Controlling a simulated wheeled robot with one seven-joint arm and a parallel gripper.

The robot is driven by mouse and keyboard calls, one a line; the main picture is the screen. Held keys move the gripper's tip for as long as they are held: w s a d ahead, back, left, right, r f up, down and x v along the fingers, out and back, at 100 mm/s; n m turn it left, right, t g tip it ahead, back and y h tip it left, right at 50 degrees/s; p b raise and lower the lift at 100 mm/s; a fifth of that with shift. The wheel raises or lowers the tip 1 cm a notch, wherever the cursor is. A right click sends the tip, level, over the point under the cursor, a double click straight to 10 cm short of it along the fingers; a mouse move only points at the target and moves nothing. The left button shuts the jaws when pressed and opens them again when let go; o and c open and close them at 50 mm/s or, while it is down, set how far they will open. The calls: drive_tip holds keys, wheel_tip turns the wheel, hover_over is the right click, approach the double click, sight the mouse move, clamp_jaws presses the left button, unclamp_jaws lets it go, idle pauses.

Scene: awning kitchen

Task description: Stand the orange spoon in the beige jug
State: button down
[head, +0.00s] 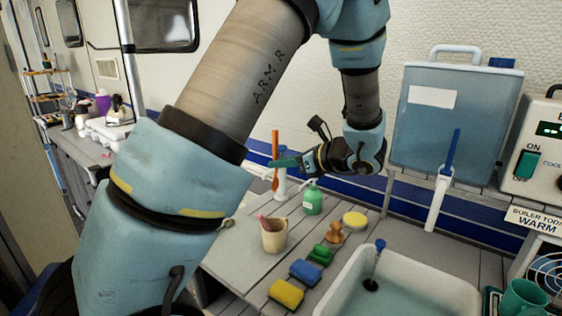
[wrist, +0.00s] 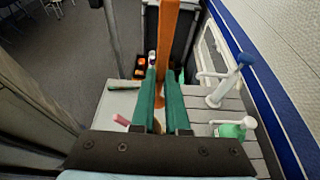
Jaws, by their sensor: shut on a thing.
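The orange spoon (head: 275,150) is upright, held in the air above the counter. My gripper (head: 274,164) is shut on its shaft. In the wrist view the spoon (wrist: 170,45) runs between the two green fingers of my gripper (wrist: 164,88). Its lower part shows between the fingers, partly hidden. The beige jug (head: 274,241) stands on the counter below and in front of the spoon, with a pinkish thing sticking out of its top. The spoon is apart from the jug. In the wrist view I cannot make out the jug clearly.
A green bottle (head: 313,200) stands behind and right of the jug. A wooden-handled brush (head: 334,233), a yellow round sponge (head: 355,220), and several coloured sponges (head: 306,271) lie to its right. The sink (head: 345,290) is further right. Bare counter (head: 232,262) lies left of the jug.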

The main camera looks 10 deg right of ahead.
drive_tip(key=shift+s+f+b, duration=0.1)
drive_tip(key=shift+f+b, duration=5.1)
drive_tip(key=shift+f, duration=2.3)
drive_tip(key=c, duration=0.8)
unclamp_jaws()
drive_tip(key=shift+r, duration=0.1)
drive_tip(key=shift+c, duration=0.2)
drive_tip(key=b+v, duration=0.2)
drive_tip(key=v, duration=0.8)
drive_tip(key=shift+s+d, duration=0.25)
